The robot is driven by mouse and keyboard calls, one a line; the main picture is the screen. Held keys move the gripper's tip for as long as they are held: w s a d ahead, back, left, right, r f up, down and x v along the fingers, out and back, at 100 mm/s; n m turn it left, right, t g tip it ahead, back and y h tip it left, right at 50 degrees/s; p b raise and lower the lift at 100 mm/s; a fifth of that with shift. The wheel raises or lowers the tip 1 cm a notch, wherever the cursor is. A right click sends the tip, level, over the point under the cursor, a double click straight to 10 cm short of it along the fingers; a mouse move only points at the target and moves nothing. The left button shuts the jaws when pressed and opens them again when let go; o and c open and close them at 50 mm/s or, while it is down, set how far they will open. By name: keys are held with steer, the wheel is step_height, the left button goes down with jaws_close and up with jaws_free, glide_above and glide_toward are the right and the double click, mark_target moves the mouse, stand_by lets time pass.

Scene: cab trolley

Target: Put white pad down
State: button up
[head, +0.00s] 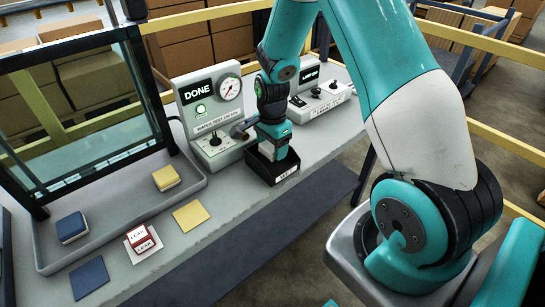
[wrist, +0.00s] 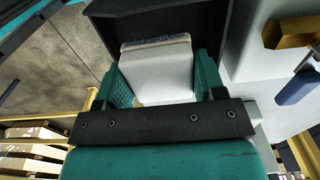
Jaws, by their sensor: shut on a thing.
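The white pad (wrist: 156,72) is between the two teal fingers of my gripper (wrist: 165,85) in the wrist view, with a dark, worn-looking far edge. My gripper also shows in the head view (head: 272,148), pointing down at a small open black box (head: 285,174) on the bench. The fingers reach to the box's opening. The box's dark wall (wrist: 215,25) lies just beyond the pad in the wrist view. My gripper is shut on the pad. I cannot tell whether the pad touches the box floor.
A DONE panel (head: 207,92) with a lit green lamp, gauge and lever stands left of the box; another lever panel (head: 320,98) is behind. A grey tray (head: 110,222) holds yellow and blue pads. A red pad (head: 143,239) sits on a white square, near yellow (head: 190,216) and blue (head: 89,278) squares.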

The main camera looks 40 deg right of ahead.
mark_target(272, 165)
steer(key=shift+f, duration=2.35)
steer(key=shift+f, duration=0.2)
steer(key=o, duration=0.7)
steer(key=shift+c, duration=0.2)
